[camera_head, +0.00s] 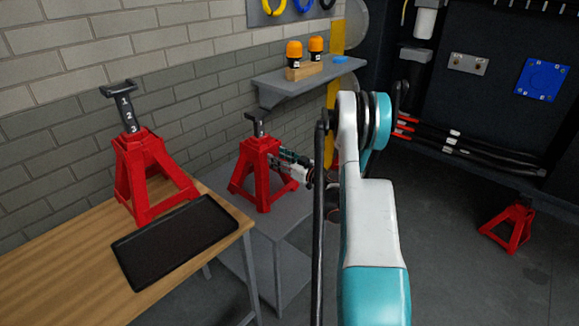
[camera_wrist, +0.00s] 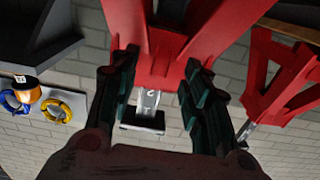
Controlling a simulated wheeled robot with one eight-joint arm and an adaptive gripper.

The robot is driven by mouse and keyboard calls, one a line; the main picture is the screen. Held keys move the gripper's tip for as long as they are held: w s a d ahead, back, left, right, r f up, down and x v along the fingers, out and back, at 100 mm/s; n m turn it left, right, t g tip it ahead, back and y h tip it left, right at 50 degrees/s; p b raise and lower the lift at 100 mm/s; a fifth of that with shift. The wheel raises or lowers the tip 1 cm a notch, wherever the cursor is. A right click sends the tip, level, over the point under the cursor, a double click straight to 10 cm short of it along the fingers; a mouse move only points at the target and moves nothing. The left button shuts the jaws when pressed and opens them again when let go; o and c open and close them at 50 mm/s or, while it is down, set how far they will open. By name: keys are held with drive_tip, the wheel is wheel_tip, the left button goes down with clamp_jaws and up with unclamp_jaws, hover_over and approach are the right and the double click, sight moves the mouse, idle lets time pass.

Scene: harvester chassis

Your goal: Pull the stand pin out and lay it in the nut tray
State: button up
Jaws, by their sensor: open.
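A red jack stand (camera_head: 262,172) stands on a grey table; its dark numbered post (camera_head: 254,124) rises from the top. My gripper (camera_head: 284,160) is at the right side of this stand. In the wrist view, my gripper (camera_wrist: 160,88) is open, with one finger on each side of the stand's red top (camera_wrist: 165,68) in the picture. Nothing shows held between the fingers. I cannot make out the stand pin clearly in either view. The black nut tray (camera_head: 140,262) lies on the wooden bench and looks empty.
Another red stand (camera_head: 136,165) with a numbered post is on the wooden bench (camera_head: 75,275), behind the tray. A wall shelf (camera_head: 300,84) with orange-capped items (camera_head: 294,52) overhangs behind the middle stand. A third red stand (camera_head: 508,228) is on the floor at right.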

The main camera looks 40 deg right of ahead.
sight(263, 151)
drive_tip(key=shift+w+a+b, duration=0.15)
drive_tip(key=shift+w+b, duration=0.25)
drive_tip(key=shift+w, duration=1.6)
drive_tip(key=shift+s, duration=0.1)
clamp_jaws()
